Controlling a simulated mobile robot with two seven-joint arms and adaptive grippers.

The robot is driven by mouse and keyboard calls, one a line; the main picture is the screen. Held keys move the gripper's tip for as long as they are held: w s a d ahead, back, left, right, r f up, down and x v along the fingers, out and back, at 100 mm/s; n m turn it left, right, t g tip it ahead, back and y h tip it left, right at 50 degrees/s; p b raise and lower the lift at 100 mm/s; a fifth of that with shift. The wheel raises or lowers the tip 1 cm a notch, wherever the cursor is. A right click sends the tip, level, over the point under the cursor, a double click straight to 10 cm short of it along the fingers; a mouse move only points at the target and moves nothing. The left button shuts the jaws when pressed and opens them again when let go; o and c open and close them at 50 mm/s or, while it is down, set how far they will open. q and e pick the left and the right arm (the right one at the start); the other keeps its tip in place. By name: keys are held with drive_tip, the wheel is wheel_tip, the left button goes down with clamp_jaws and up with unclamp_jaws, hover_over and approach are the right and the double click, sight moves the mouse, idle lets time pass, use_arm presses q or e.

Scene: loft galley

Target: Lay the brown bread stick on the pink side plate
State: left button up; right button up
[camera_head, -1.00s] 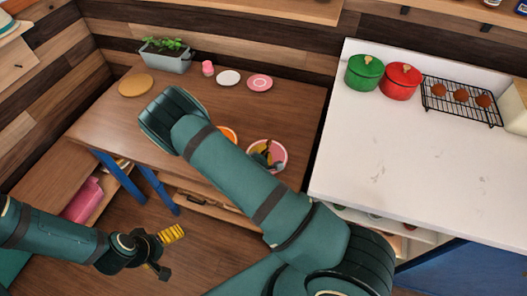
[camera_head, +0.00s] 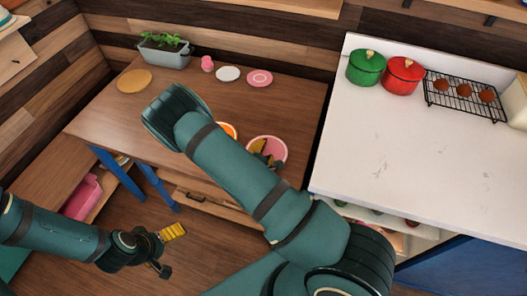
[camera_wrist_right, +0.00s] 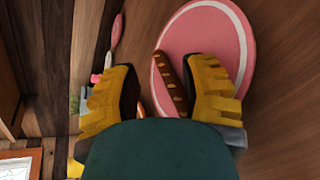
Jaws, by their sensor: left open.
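The pink side plate (camera_head: 280,143) lies on the wooden table near its front right, partly hidden by my right arm; it also shows in the right wrist view (camera_wrist_right: 226,35). The brown bread stick (camera_wrist_right: 171,82), with paler marks, lies over the plate's left part in the right wrist view. My right gripper (camera_head: 266,153) is low over the plate. In the right wrist view its yellow fingers (camera_wrist_right: 163,88) stand apart on either side of the stick, with a gap on the left; the stick is close to the right finger. My left gripper (camera_head: 168,252) is open and empty, away from the table.
A white plate (camera_head: 228,74), another pink plate (camera_head: 260,78), a pink cup (camera_head: 207,64) and a planter (camera_head: 166,54) stand at the back. An orange dish (camera_head: 229,130) is partly behind my right arm. The white counter (camera_head: 400,160) is at right.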

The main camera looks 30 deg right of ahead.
drive_tip(key=v, duration=1.2)
idle(0.7)
drive_tip(key=s+d+g, duration=0.1)
drive_tip(key=s, duration=0.1)
drive_tip(key=s+f+m+g, duration=0.1)
drive_tip(key=g, duration=0.1)
drive_tip(key=s+d+f+m+g, duration=0.1)
drive_tip(key=s, duration=0.1)
drive_tip(key=shift+s+d+f+g+h, duration=0.15)
drive_tip(key=shift+s+d+g+h, duration=0.15)
drive_tip(key=shift+s+d+g, duration=0.1)
drive_tip(key=s+a+f+m+g+y, duration=0.1)
drive_tip(key=s+f+m+g+y, duration=0.1)
drive_tip(key=s+g, duration=0.3)
drive_tip(key=s+a+f+m+g+y, duration=0.2)
drive_tip(key=s+m+g, duration=0.1)
drive_tip(key=s, duration=0.3)
drive_tip(key=s+a+m+g+y+b, duration=0.15)
drive_tip(key=a+m+y, duration=0.25)
drive_tip(key=a+y, duration=0.4)
drive_tip(key=w+a+m+t+y, duration=0.2)
drive_tip(key=w+m+t, duration=0.4)
drive_tip(key=w, duration=0.5)
drive_tip(key=shift+w+a+r+t+y, duration=0.3)
drive_tip(key=shift+r+t+y, duration=0.15)
drive_tip(key=shift+t, duration=0.2)
